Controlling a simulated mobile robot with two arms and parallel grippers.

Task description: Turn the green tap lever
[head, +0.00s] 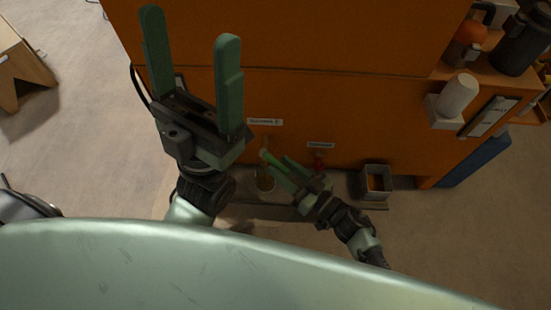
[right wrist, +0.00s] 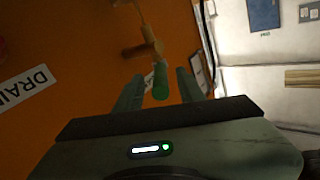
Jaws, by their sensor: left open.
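The green tap lever (right wrist: 160,82) sits on a brass-coloured tap (right wrist: 143,47) on the orange panel. It also shows in the head view (head: 267,156), at the fingertips of my right gripper (head: 278,166). In the right wrist view, the fingers of my right gripper (right wrist: 158,76) are apart, one on each side of the lever, with gaps visible; I see no contact. My left gripper (head: 191,28) is open and empty, raised in front of the panel at upper left.
A red tap (head: 319,163) is right of the green lever, near a label starting "DRAI" (right wrist: 28,90). A container (head: 265,182) stands below the brass tap. A grey square bin (head: 388,190) stands further right. A side shelf (head: 446,68) holds bottles.

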